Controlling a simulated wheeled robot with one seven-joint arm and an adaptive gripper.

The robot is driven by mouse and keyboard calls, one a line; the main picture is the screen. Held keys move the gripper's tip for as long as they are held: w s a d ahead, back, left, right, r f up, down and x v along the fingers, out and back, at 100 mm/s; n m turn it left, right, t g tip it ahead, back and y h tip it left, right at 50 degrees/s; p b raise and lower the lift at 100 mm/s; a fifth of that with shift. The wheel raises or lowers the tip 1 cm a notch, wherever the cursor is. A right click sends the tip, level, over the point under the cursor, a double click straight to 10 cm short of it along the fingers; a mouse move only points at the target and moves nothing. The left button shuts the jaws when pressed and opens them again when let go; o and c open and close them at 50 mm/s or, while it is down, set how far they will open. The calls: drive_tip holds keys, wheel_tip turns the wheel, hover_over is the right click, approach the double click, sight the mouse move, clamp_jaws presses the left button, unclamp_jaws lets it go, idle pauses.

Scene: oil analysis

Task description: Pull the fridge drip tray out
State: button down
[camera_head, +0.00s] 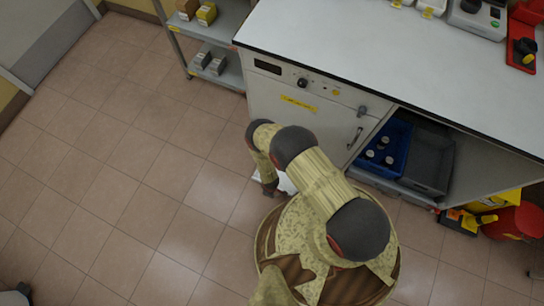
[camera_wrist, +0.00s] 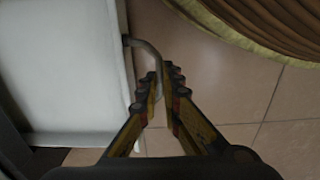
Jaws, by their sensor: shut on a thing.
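The fridge (camera_head: 290,120) is a white unit under the counter with a dial, a yellow label and a door handle. The drip tray (camera_head: 286,184) is pale and shows low in front of the fridge, mostly hidden by my arm. In the wrist view the white tray (camera_wrist: 65,70) fills the left side, with a curved grey handle (camera_wrist: 143,45) on its edge. My gripper (camera_wrist: 165,78) is shut on this handle, its ridged fingers on either side of the bar. My gripper (camera_head: 270,189) also shows near the floor in the head view.
The tiled floor (camera_head: 130,160) is clear to the left. A shelf rack (camera_head: 222,75) with boxes stands left of the fridge. A blue crate (camera_head: 385,155) with bottles and a grey crate (camera_head: 432,160) sit on a shelf to the right.

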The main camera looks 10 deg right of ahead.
drive_tip(key=c, duration=2)
unclamp_jaws()
wheel_tip(320, 180, up, 12)
drive_tip(key=shift+f, duration=0.1)
